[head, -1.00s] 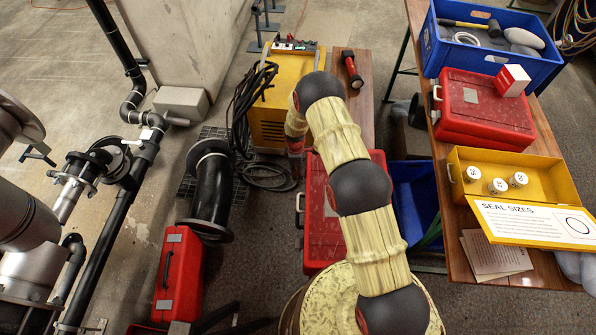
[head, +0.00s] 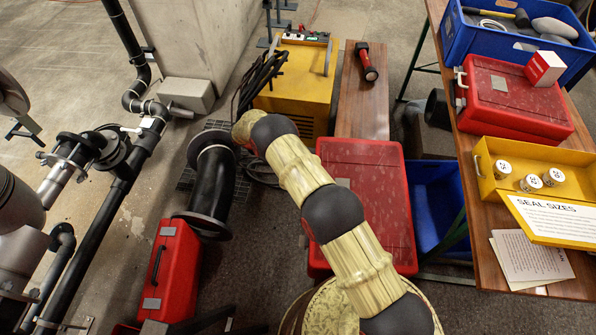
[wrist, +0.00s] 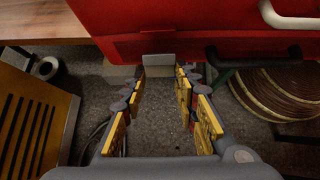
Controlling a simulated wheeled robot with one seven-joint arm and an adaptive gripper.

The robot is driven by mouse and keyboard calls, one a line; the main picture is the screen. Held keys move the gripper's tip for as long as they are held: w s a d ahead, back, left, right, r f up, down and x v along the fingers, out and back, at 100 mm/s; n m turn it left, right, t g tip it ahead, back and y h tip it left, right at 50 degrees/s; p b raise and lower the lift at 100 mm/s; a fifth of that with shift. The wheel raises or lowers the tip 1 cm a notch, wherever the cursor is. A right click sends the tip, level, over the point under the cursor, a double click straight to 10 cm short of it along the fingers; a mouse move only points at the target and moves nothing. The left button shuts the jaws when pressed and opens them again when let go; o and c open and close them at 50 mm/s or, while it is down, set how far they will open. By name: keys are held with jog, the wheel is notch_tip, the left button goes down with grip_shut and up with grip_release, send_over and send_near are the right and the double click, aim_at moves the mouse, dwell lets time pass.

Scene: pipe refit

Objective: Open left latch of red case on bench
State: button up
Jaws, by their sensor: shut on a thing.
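The red case (head: 372,165) lies on the wooden bench (head: 363,112) in the head view, its scuffed lid uppermost. In the wrist view the red front of the case (wrist: 190,20) fills the top. A small grey latch plate (wrist: 159,60) hangs at its lower edge, and a pale handle (wrist: 290,20) shows to the right. My gripper (wrist: 161,76) has its yellow-padded fingers on either side of the latch, shut on it. In the head view my arm hides the gripper and this latch.
A black pipe piece (head: 213,185) and another red case (head: 172,270) are on the floor. A blue bin (head: 437,205) stands right of the case.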

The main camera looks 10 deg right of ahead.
jog(key=shift+w+a+f+g+h+b, duration=0.1)
jog(key=shift+f+g+h+b, duration=0.1)
jog(key=shift+f+h+b, duration=0.45)
jog(key=shift+s+a+f+g+h+b, duration=0.15)
jog(key=shift+f+g+h+b, duration=0.15)
jog(key=shift+h, duration=0.65)
jog(key=shift+w+a+f+g+h+b, duration=0.15)
jog(key=shift+f+h+b, duration=0.35)
jog(key=shift+h, duration=0.3)
jog(key=shift+f, duration=0.1)
jog(key=o, duration=1.1)
jog(key=shift+r, duration=4.95)
